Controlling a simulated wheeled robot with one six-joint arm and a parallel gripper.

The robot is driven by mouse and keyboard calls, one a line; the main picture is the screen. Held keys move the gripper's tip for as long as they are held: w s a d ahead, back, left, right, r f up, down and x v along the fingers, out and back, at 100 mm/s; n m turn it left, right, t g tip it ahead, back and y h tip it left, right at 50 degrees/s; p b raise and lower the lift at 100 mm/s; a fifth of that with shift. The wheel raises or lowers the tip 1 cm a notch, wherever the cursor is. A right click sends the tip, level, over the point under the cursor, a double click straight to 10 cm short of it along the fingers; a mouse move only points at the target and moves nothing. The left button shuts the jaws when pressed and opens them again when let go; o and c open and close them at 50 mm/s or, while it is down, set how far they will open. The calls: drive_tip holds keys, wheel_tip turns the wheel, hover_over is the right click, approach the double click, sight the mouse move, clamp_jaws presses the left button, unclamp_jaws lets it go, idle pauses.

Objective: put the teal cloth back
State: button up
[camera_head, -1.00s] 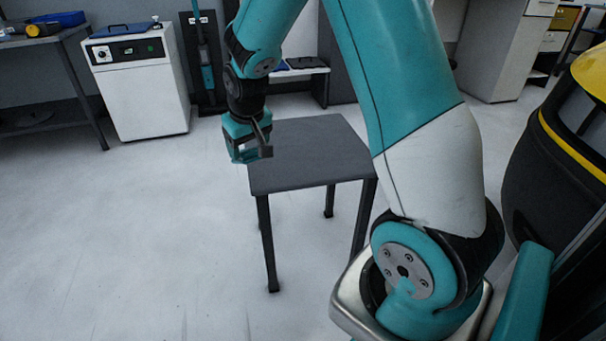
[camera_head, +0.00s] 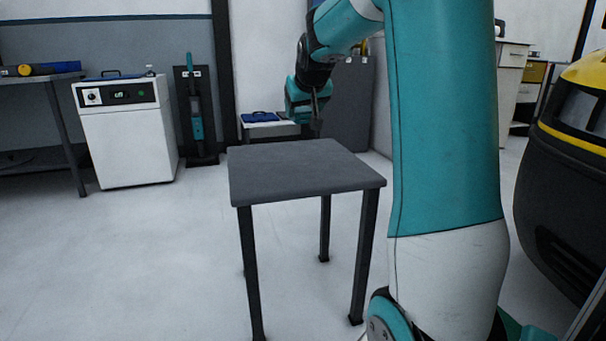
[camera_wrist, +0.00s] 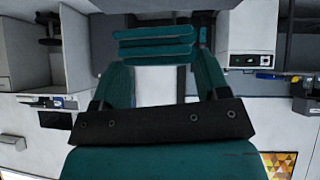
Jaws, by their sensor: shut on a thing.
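My gripper (camera_head: 306,106) is in the air beyond the back edge of the grey table (camera_head: 270,170), seen in the head view. In the wrist view my gripper (camera_wrist: 155,58) is shut on the teal cloth (camera_wrist: 153,46), a folded stack of several layers between its two teal fingers. In the head view the cloth cannot be told apart from the teal gripper. The visible table top is bare.
A white cabinet (camera_head: 125,135) and a dark upright stand (camera_head: 196,115) are by the back wall. A low white shelf (camera_head: 268,131) holds a blue item (camera_head: 260,117). A bench (camera_head: 45,78) is at left. A black and yellow machine (camera_head: 570,150) is close at right. The left floor is clear.

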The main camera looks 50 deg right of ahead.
wheel_tip(320, 180, down, 14)
drive_tip(key=b, duration=0.6)
drive_tip(key=shift+r+b, duration=0.15)
drive_tip(key=shift+b, duration=0.25)
drive_tip(key=shift+f, duration=0.2)
drive_tip(key=o, duration=1.2)
drive_tip(key=shift+r, duration=0.15)
